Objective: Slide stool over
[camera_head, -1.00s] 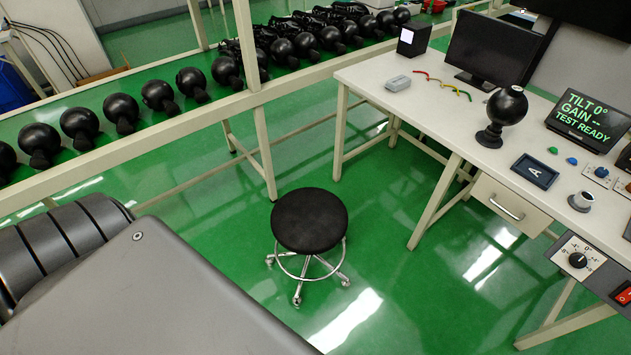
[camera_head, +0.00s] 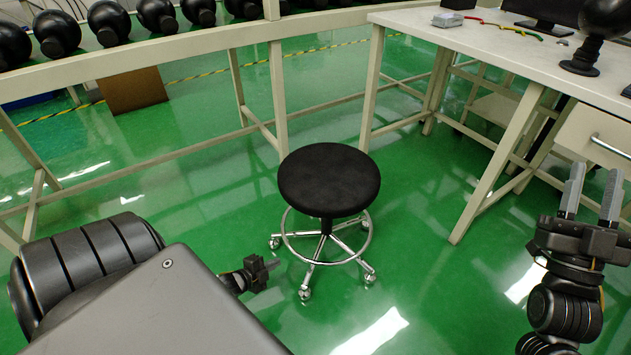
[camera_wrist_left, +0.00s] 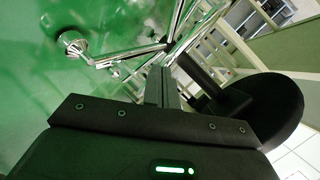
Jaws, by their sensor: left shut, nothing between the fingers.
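The stool has a round black seat (camera_head: 329,177), a chrome foot ring and a castered base (camera_head: 325,250), and stands upright on the green floor. My left gripper (camera_head: 272,264) is low, just left of the stool's base, and looks apart from it in the head view. In the left wrist view its fingers (camera_wrist_left: 162,85) are together and empty, with the chrome legs (camera_wrist_left: 130,50) beyond them and the black seat (camera_wrist_left: 268,112) at the right. Whether they touch the stool cannot be told. My right gripper (camera_head: 590,195) is open and empty, right of the stool.
A white-topped workbench (camera_head: 480,38) with beige legs stands at the right. A beige rack (camera_head: 200,45) holding black balls runs behind the stool. A cardboard panel (camera_head: 133,90) stands beyond its legs. Green floor (camera_head: 420,270) is clear between stool and right arm.

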